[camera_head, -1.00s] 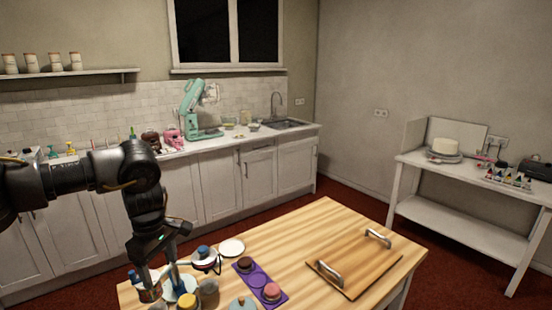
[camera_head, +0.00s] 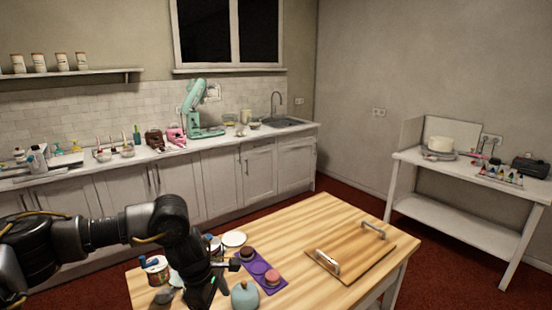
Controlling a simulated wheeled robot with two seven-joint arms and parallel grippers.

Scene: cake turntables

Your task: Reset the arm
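My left arm comes in from the left, and its gripper (camera_head: 222,274) is low over the front left part of the wooden table (camera_head: 300,222). Its fingers are small and dark against the arm, so I cannot tell whether they are open or shut. The gripper is just left of a purple tray (camera_head: 259,266) that holds a brown cake (camera_head: 248,254) and a pink-topped cake (camera_head: 272,277). The arm partly hides some small items behind it. My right gripper is not in view.
A white and red tin (camera_head: 157,268) stands left of my arm. A white plate (camera_head: 234,239) and a blue-grey round item (camera_head: 245,295) are close to the gripper. A wooden board with metal handles (camera_head: 350,258) lies right. The table's far middle is clear.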

